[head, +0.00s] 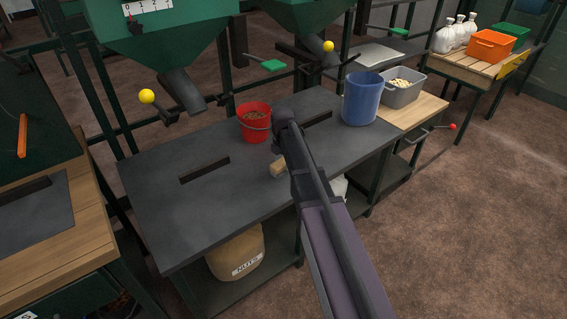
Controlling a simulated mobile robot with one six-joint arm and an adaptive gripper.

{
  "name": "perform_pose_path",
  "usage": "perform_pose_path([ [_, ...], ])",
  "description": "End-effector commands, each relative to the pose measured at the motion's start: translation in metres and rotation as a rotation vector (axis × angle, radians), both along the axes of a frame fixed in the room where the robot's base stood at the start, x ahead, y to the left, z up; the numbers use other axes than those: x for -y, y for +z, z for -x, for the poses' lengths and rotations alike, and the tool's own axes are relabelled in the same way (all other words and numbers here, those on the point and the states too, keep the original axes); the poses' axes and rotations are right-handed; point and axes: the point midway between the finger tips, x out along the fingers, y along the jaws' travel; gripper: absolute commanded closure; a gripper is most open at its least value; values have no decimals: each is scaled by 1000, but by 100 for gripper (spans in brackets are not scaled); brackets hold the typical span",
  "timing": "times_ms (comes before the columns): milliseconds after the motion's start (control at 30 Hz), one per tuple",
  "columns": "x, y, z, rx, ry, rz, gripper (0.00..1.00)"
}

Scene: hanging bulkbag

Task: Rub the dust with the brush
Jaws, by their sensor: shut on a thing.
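The brush (278,169) shows as a small pale wooden block just left of my arm, low over or on the dark grey bench top (230,207). My gripper (280,152) is at the end of my arm over the bench, mostly hidden by the arm, and shut on the brush. The brush's bristles are hidden, and I cannot tell whether they touch the bench. I cannot make out any dust on the dark surface.
A red bucket (254,122) with brown contents stands behind the brush. A blue bin (361,98) stands to the right, beside a grey tub (402,90). The bench has two slots; its left part is clear. Green hoppers (160,40) with chutes hang above the back edge.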

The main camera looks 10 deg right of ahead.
Motion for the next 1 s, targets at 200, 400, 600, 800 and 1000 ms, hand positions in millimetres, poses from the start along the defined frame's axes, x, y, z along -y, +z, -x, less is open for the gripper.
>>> perform_pose_path([
  [200, 4, 0, -4, 4, 0, -1, 76],
  [400, 15, 1, -9, 2, 0, 0, 76],
  [600, 27, 1, -14, 2, -1, 0, 76],
  [800, 32, 2, -16, 1, 1, 0, 76],
  [1000, 32, 2, -15, 1, 1, 0, 76],
])
